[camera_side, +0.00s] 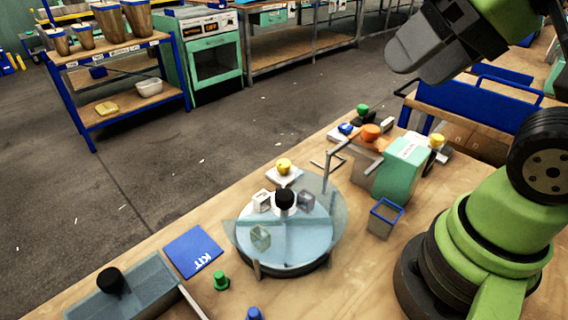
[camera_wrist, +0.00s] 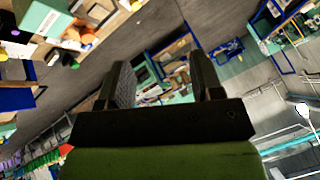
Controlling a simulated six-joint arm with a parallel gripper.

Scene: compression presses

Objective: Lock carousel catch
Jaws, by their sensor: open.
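The carousel (camera_side: 300,252) is a round light-blue turntable on the wooden table in the side view. It has dividers, a clear cover part, a black centre knob (camera_side: 285,197) and several small clear block-like pieces. I cannot tell which part is its catch; a small post stands at its front rim. My gripper (camera_side: 408,62) is high above the table at the upper right, well apart from the carousel. In the wrist view my gripper (camera_wrist: 163,78) has its two fingers apart with nothing between them, facing the room.
A yellow knob (camera_side: 284,166) on a white plate stands behind the carousel. A green-and-white machine (camera_side: 402,168) and a blue-rimmed bin (camera_side: 384,217) are to its right. A blue KIT mat (camera_side: 194,251), a tray (camera_side: 140,290), a green knob (camera_side: 221,281) and a blue knob (camera_side: 254,313) lie left and in front.

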